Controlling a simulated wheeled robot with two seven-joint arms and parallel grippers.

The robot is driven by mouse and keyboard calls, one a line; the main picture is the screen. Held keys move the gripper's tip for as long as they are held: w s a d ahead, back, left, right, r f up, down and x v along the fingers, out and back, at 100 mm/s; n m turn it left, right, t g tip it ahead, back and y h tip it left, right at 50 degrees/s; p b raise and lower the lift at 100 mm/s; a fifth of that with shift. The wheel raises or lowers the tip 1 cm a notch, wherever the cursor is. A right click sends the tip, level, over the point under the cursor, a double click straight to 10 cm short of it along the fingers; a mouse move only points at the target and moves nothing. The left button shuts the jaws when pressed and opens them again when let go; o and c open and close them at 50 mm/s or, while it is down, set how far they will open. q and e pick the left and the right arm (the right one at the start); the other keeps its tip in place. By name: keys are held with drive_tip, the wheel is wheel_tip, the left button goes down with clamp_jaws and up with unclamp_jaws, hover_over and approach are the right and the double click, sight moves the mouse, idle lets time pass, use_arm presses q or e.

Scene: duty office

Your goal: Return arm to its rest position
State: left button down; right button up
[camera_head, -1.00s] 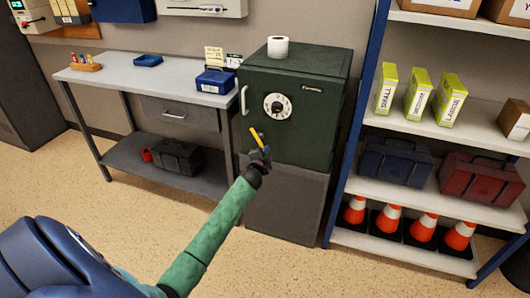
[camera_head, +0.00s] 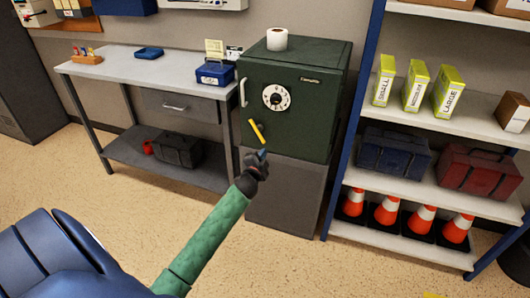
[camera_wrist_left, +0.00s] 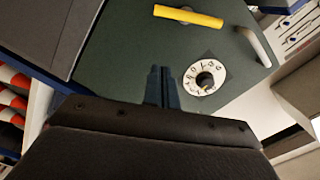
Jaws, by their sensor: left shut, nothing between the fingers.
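My left arm reaches from the lower left toward the dark green safe (camera_head: 290,100). My left gripper (camera_head: 262,154) is shut and empty in front of the lower part of the safe; its two closed fingers also show in the left wrist view (camera_wrist_left: 162,86). A yellow bar (camera_head: 257,131) shows against the safe door, just above the fingertips and apart from them. It also shows in the left wrist view (camera_wrist_left: 188,16), beyond the fingers. The safe door looks closed, with a white dial (camera_head: 276,97) and a pale handle (camera_head: 243,93). My right gripper is not in view.
A grey workbench (camera_head: 110,66) stands left of the safe, with a blue box (camera_head: 215,74) on it. A shelf rack (camera_head: 455,124) with several boxes, toolboxes and orange cones stands at right. A paper roll (camera_head: 277,39) sits on the safe. Open floor (camera_head: 120,215) lies in front.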

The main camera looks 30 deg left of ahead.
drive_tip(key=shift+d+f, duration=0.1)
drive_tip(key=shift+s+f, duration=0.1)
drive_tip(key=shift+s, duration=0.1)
